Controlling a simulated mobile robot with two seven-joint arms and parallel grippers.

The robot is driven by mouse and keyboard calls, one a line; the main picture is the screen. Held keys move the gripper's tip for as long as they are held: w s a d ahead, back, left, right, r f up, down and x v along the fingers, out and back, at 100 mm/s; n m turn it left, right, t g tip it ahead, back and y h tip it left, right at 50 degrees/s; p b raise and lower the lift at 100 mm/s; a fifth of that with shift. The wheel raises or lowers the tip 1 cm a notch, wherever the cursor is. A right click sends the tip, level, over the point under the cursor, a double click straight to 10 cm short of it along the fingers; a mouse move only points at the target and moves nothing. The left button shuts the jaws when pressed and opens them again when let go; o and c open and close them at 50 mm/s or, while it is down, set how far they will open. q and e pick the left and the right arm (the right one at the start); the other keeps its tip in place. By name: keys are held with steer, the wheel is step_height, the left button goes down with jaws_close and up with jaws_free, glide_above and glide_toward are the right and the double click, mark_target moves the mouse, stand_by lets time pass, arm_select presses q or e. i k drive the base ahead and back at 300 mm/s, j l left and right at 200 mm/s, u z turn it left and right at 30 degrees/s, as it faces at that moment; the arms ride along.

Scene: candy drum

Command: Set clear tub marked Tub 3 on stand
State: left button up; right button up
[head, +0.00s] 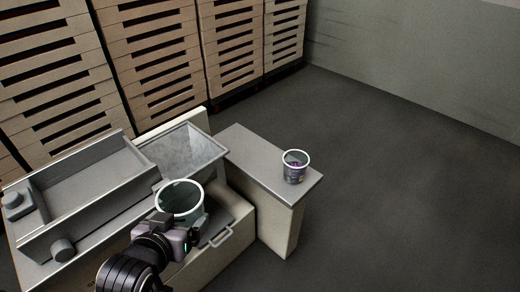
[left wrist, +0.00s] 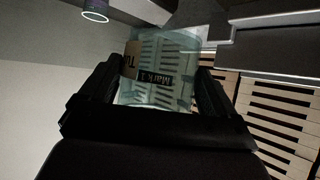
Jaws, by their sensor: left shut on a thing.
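My left gripper (head: 186,232) is shut on a clear tub (head: 181,187), which has a pale rim and looks empty. It is held upright or nearly so, in front of the grey hopper. In the left wrist view the tub (left wrist: 150,92) sits between the fingers of the gripper (left wrist: 155,88). Its tan label shows part of the letters "TU", with the number hidden, and a dark strip seems to read "Mark 1". A grey-topped stand (head: 240,145) is to the right of the hopper. My right gripper is out of view.
A second tub (head: 295,167) with purple contents stands near the front end of the stand's top. A grey hopper (head: 187,151) and long trough machine (head: 88,190) are at left. Slatted crates (head: 150,45) line the back. The stand's top behind the second tub is clear.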

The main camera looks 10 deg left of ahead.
mark_target(271, 161)
steer(key=i+u, duration=0.15)
steer(key=i, duration=0.8)
steer(key=i+z, duration=0.25)
